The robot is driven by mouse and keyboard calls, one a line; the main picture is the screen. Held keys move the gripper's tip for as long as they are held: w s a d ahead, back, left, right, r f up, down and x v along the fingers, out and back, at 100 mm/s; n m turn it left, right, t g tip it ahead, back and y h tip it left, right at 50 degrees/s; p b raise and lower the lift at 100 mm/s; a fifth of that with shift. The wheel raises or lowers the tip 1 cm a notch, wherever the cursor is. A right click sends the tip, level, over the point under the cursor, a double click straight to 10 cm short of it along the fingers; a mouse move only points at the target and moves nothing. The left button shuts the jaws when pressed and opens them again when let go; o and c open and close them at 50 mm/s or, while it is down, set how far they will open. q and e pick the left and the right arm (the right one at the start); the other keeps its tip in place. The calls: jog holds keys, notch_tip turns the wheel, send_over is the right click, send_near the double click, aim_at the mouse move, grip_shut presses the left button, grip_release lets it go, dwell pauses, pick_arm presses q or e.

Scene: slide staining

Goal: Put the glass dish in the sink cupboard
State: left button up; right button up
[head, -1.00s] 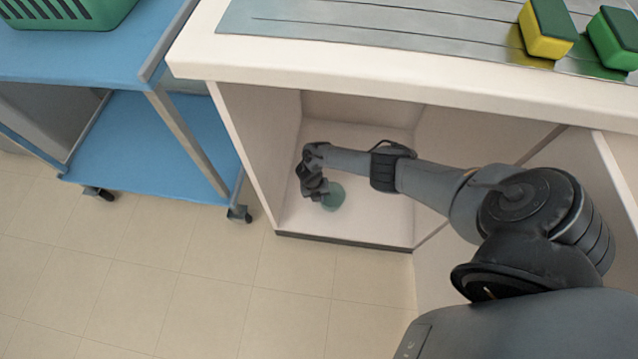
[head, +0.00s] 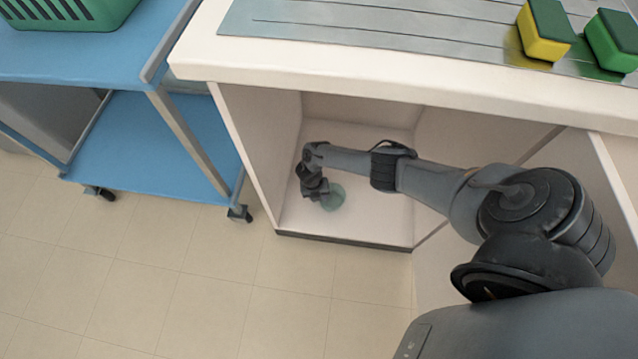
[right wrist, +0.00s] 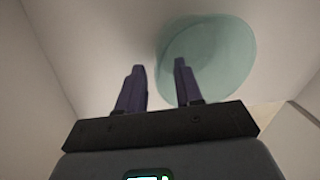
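The glass dish (head: 335,198) is round, pale green and see-through. It is on the floor of the open sink cupboard (head: 375,226), near the front left. My right gripper (head: 322,193) points down inside the cupboard, at the dish's left side. In the right wrist view the two fingers (right wrist: 159,66) are spread apart. The dish (right wrist: 222,58) shows beyond them, its left rim in line with the gap and the right finger overlapping it. I cannot tell whether a finger touches the glass. My left gripper is out of view.
The cupboard's left wall (head: 248,150) is close to my right gripper, and the counter (head: 330,70) overhangs it. A yellow sponge (head: 541,42) and a green sponge (head: 604,48) sit on top. A blue trolley (head: 140,150) stands left. The tiled floor in front is clear.

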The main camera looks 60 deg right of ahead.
notch_tip(320, 180, up, 11)
jog(key=w+a+p, duration=0.1)
jog(key=p, duration=0.6)
jog(key=shift+w+r, duration=0.15)
jog(key=shift+w, duration=0.15)
